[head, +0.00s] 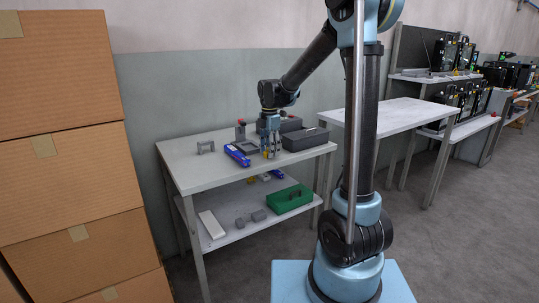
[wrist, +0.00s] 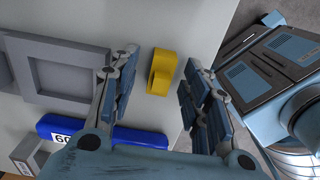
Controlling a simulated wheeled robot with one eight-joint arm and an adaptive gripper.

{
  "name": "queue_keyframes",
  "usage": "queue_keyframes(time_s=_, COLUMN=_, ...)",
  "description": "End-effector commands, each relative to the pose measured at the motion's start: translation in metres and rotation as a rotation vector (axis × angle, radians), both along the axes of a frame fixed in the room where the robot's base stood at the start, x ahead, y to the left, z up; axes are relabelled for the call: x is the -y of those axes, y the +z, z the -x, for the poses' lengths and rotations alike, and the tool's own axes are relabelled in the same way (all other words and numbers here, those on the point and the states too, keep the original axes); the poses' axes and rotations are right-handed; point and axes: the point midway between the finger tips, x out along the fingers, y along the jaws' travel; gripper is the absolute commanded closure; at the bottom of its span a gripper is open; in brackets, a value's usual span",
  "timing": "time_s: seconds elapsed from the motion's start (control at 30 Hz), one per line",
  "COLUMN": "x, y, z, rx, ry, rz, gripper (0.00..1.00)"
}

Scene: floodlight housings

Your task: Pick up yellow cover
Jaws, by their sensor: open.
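The yellow cover (wrist: 162,72) lies on the light grey table top, seen between and just beyond the fingers of my gripper in the wrist view. My gripper (wrist: 155,90) is open and empty, with one finger on each side of the cover in the picture. I cannot tell how high the fingertips are above it. In the head view my gripper (head: 270,153) points down over the front right part of the table, and the cover is mostly hidden behind the fingers.
A blue box (wrist: 100,133) lies close beside the gripper, and a grey square frame (wrist: 68,75) is to the left. The table (head: 193,160) also holds a dark grey bin (head: 306,139) and a small grey bracket (head: 205,147). A green case (head: 289,199) is on the lower shelf. Cardboard boxes (head: 62,180) stand left.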

Motion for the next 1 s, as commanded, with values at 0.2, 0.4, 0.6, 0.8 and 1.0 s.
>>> queue_keyframes(time_s=0.2, x=0.000, y=-0.002, z=0.000, rx=0.000, ry=0.000, rz=0.000, gripper=0.57)
queue_keyframes(time_s=0.4, x=0.000, y=-0.002, z=0.000, rx=0.000, ry=0.000, rz=0.000, gripper=0.87)
queue_keyframes(time_s=0.6, x=0.000, y=-0.002, z=0.000, rx=0.000, ry=0.000, rz=0.000, gripper=0.93)
queue_keyframes(time_s=0.8, x=0.000, y=-0.001, z=0.000, rx=0.000, ry=0.000, rz=0.000, gripper=0.93)
queue_keyframes(time_s=1.0, x=0.000, y=0.016, z=0.000, rx=0.000, ry=0.000, rz=0.000, gripper=0.93)
